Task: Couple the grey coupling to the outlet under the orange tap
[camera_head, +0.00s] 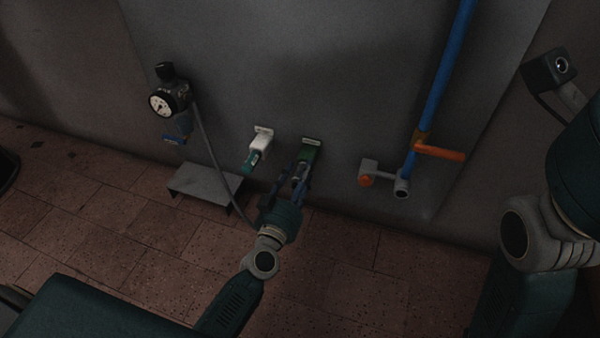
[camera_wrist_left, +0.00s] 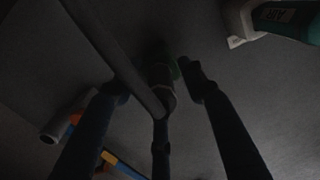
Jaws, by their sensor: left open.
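The grey coupling (camera_head: 299,171) sits at the green wall holder (camera_head: 311,146), with its hose attached; it also shows in the left wrist view (camera_wrist_left: 161,76). My left gripper (camera_head: 300,177) is open, with its fingers around or beside the coupling; contact cannot be told. In the left wrist view the dark fingers stand apart on both sides of the coupling. The grey outlet (camera_head: 402,188) is at the lower end of the blue pipe, below the orange tap lever (camera_head: 440,153), to the right of my left gripper. My right gripper is out of view.
A white holder (camera_head: 263,138) with a green coupling (camera_head: 251,161) is just left of my gripper; that coupling reads AIR in the left wrist view (camera_wrist_left: 290,20). A gauge (camera_head: 161,104) and metal shelf (camera_head: 205,183) are further left. An orange cap (camera_head: 366,181) is beside the outlet.

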